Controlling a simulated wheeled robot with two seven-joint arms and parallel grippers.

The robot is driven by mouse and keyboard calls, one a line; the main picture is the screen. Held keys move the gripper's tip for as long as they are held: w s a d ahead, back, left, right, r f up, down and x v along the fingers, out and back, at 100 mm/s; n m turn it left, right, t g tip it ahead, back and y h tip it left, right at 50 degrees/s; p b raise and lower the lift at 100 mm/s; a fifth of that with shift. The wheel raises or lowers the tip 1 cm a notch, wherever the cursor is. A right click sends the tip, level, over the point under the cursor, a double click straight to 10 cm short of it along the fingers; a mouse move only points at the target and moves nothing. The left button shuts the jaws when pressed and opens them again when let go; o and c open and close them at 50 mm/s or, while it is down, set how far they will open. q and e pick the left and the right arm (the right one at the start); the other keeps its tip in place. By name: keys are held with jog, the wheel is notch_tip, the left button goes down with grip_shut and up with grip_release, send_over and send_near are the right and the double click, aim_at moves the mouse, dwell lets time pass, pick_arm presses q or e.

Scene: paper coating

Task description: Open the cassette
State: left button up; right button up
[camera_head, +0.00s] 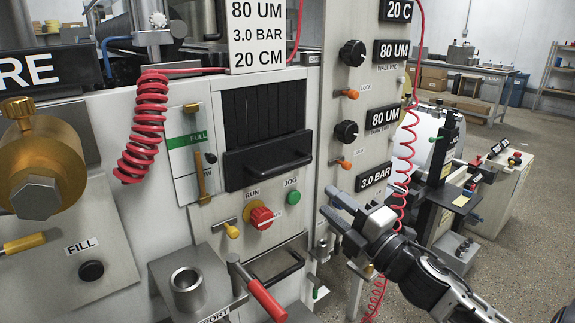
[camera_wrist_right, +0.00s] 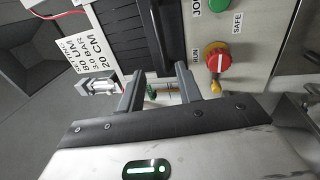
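No part is labelled as the cassette. A black slatted unit (camera_head: 262,112) with a black front and bar handle (camera_head: 268,156) sits in the middle of the machine's front, and its front looks shut. Below it is a metal panel with a second dark bar handle (camera_head: 278,267). I cannot tell which one is the cassette. My right gripper (camera_head: 331,206) is right of both, in front of the machine's right column, apart from the handles. In the right wrist view its two fingers (camera_wrist_right: 158,86) are spread with nothing held between them. My left gripper is not in view.
A red RUN knob (camera_head: 261,217), a green JOG button (camera_head: 293,197) and a yellow lever (camera_head: 230,229) lie between the two handles. A red-handled lever (camera_head: 264,298) and a metal cup (camera_head: 187,288) stick out below. Coiled red hoses (camera_head: 146,125) hang nearby.

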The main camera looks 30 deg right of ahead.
aim_at(290, 169)
jog(key=p+x, duration=0.2)
jog(key=x, duration=1.2)
jog(key=shift+w+f, duration=0.15)
jog(key=shift+w, duration=0.1)
grip_shut()
